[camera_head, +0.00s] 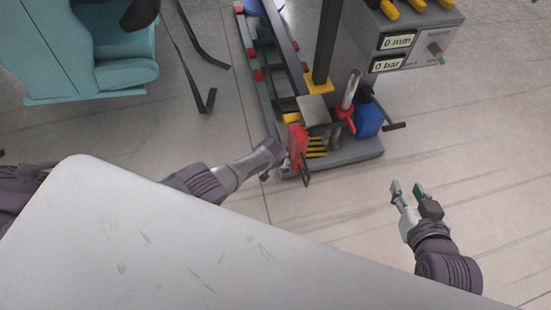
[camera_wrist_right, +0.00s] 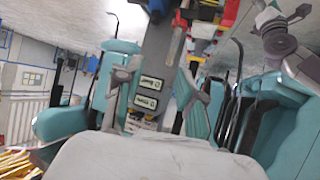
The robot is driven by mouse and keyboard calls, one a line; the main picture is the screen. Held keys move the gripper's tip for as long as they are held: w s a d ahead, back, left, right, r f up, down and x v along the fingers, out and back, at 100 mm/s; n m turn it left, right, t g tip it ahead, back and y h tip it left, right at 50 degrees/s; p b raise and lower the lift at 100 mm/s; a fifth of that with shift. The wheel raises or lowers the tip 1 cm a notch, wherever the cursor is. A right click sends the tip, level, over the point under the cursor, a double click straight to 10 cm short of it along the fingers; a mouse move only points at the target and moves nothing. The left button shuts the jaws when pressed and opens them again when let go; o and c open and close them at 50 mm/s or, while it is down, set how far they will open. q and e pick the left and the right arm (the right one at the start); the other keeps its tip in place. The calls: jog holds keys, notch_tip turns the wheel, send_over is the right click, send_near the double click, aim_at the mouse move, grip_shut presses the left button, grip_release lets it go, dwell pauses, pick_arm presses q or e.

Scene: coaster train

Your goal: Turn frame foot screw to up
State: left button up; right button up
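The grey machine frame (camera_head: 352,154) stands on the floor at top centre of the head view. At its front end are a red block (camera_head: 297,142) with a dark handle, yellow-striped parts and a blue block. I cannot tell which part is the foot screw. My left gripper (camera_head: 272,150) is at the left side of the red block; whether it touches and how its fingers stand is unclear. My right gripper (camera_head: 405,190) is open and empty over bare floor, right of the frame. Its spread fingers (camera_wrist_right: 155,92) show in the right wrist view.
Teal seats (camera_head: 75,50) stand at upper left. A large pale surface (camera_head: 150,235) fills the lower left. Floor between frame and right gripper is clear.

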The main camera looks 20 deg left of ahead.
pick_arm(q)
jog(key=shift+p+v, duration=1.7)
jog(key=shift+p, duration=0.35)
pick_arm(e)
jog(key=s+d+f+g+h, duration=0.1)
jog(key=s+d+f+g, duration=0.1)
jog(key=s+g, duration=0.2)
jog(key=s+d+f+g+h, duration=0.1)
jog(key=s+d+f+g, duration=0.1)
jog(key=s, duration=0.6)
jog(key=shift+f+g, duration=0.4)
jog(key=shift+g, duration=0.5)
pick_arm(q)
jog(key=shift+a+r, duration=0.15)
pick_arm(e)
jog(key=shift+s+d, duration=0.1)
pick_arm(q)
jog(key=v, duration=1.1)
jog(key=shift+s+r, duration=0.2)
jog(key=shift+r, duration=0.2)
